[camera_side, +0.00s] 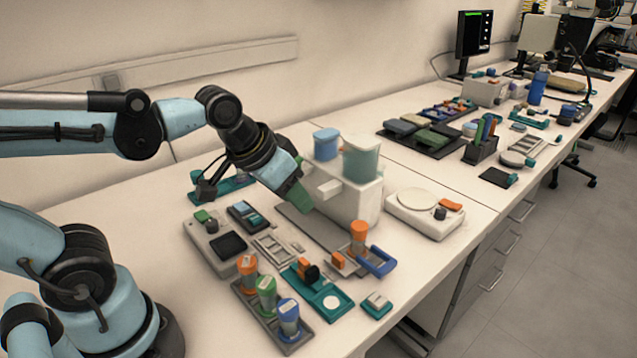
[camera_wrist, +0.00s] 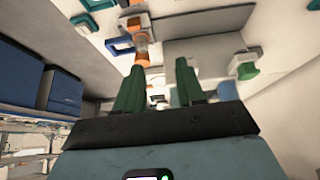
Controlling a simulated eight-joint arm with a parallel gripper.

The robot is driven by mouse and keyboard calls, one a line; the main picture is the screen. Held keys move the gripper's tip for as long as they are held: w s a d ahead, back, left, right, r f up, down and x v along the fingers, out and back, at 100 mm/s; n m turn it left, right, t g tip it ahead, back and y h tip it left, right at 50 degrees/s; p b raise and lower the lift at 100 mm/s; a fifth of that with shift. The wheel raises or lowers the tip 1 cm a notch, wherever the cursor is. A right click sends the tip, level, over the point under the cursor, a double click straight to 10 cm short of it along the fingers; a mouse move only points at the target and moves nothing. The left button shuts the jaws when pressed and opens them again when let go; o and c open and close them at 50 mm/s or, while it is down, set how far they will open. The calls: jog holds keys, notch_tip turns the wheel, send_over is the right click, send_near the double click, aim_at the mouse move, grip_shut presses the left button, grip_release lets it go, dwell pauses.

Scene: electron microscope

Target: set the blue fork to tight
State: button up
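The blue fork (camera_side: 377,262) is a U-shaped piece low on the bench, right beside an orange-capped vial (camera_side: 358,238). In the wrist view the blue fork (camera_wrist: 119,46) shows at the upper left, next to the orange vial (camera_wrist: 141,48). I cannot read which setting the fork is at. My gripper (camera_side: 303,203) has green fingers and hangs above the grey plate in front of the white machine, to the left of the fork and higher. In the wrist view my gripper (camera_wrist: 159,66) has its fingers apart with nothing held between them.
The white machine (camera_side: 348,200) with a blue lid and green cup stands behind my gripper. A rack with orange, green and blue vials (camera_side: 247,300) and a teal tray (camera_side: 318,292) stand in front. A white scale (camera_side: 424,212) stands right. Bare bench lies near the front right edge.

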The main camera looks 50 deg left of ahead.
jog(key=shift+s+a+f+t, duration=0.4)
jog(key=shift+s+a+f, duration=0.35)
jog(key=shift+s, duration=0.15)
jog(key=w+d+r+g, duration=0.3)
jog(key=w+d+g, duration=0.1)
jog(key=w+d, duration=0.25)
jog(key=g, duration=0.3)
send_near(387, 265)
jog(key=f, duration=0.8)
jog(key=shift+d+f, duration=0.2)
jog(key=shift+f, duration=0.05)
grip_shut()
